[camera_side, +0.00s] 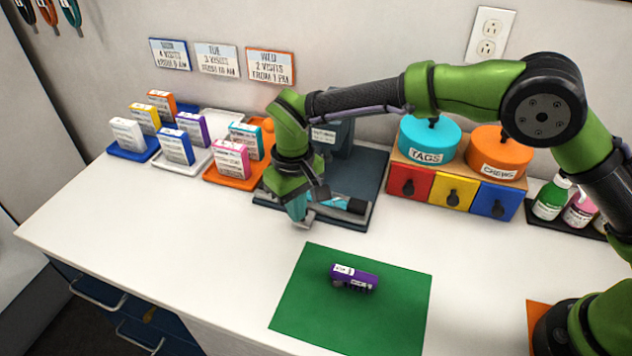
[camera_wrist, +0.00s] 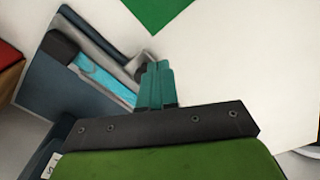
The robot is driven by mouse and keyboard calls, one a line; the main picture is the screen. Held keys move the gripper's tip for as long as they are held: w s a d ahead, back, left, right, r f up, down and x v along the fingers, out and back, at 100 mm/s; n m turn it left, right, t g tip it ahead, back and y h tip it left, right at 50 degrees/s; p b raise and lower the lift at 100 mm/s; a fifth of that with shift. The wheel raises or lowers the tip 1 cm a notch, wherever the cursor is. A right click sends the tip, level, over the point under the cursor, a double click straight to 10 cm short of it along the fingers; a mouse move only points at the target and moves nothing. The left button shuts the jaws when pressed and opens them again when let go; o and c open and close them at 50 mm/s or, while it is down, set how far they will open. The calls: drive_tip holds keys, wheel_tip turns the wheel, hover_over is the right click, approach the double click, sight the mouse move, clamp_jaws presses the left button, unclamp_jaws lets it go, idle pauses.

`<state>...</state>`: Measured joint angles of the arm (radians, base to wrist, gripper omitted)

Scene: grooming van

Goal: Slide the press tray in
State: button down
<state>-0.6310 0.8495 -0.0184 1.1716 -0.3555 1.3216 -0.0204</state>
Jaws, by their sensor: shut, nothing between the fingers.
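The dark slate press (camera_side: 340,140) stands against the back of the counter, on a flat dark base (camera_side: 374,170). A grey press tray (camera_side: 357,213) lies at the front of the base, holding a cyan strip with a dark end piece. The tray (camera_wrist: 88,38) and its cyan strip (camera_wrist: 98,77) also show in the wrist view. My gripper (camera_side: 301,217) is shut and empty, pointing down at the front left of the base. In the wrist view its teal fingertips (camera_wrist: 156,70) are right beside the tray's grey end; I cannot tell whether they touch. My arm hides part of the press and tray.
A green mat (camera_side: 300,310) with a purple labelled piece (camera_side: 354,278) lies in front. Colored trays with small boxes (camera_side: 231,158) stand left. A drawer unit (camera_side: 453,191) with two round tins and a bottle rack (camera_side: 540,213) stand right. The counter's front left is clear.

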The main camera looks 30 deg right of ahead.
drive_tip(key=shift+f, duration=0.15)
drive_tip(key=shift+f, duration=1.05)
drive_tip(key=shift+w+d, duration=3.5)
drive_tip(key=shift+w, duration=0.05)
drive_tip(key=shift+s+a, duration=0.75)
wheel_tip(320, 180, up, 7)
drive_tip(key=shift+w, duration=0.1)
